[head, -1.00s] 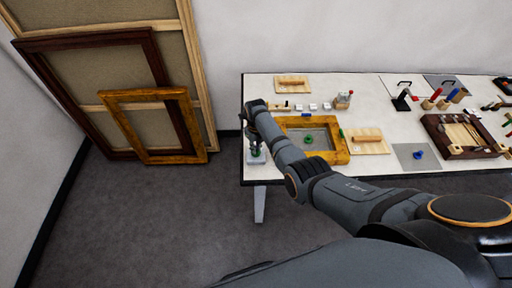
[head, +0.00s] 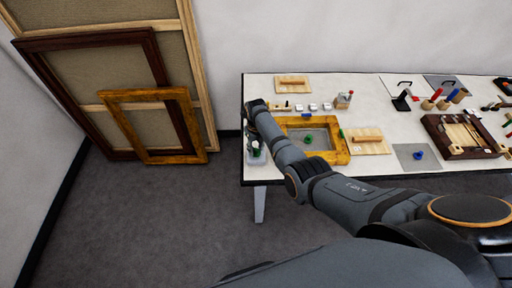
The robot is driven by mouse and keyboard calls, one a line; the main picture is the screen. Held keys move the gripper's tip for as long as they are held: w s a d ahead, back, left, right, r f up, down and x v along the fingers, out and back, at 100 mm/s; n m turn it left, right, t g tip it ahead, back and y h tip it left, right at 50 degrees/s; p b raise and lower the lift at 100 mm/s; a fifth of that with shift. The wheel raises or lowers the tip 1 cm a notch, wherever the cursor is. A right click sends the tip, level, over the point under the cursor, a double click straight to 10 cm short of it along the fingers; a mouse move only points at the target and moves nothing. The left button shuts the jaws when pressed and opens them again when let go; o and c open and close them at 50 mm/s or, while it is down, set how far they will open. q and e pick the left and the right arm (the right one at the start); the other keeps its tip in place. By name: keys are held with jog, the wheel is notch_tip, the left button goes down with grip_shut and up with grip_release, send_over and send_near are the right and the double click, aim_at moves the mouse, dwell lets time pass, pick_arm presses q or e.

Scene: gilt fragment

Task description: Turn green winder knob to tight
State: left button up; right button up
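My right gripper (head: 256,150) points down at the front left corner of the table, at the end of the dark grey arm that reaches in from the right. A small green part (head: 256,154), which looks like the winder knob, shows at its fingertips above a pale grey block or plate (head: 250,161). The fingers and wrist partly hide the knob, and its setting cannot be read. The fingers are too small to tell whether they are shut on it. My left gripper is not in view.
A gilt frame (head: 335,155) with small green pieces lies right of the gripper, partly behind my arm. A wooden board (head: 367,141), a grey mat (head: 405,160) and a dark tool tray (head: 436,132) lie further right on the white table (head: 382,118).

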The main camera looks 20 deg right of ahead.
aim_at(256, 149)
notch_tip(256, 149, up, 12)
dwell(0.6)
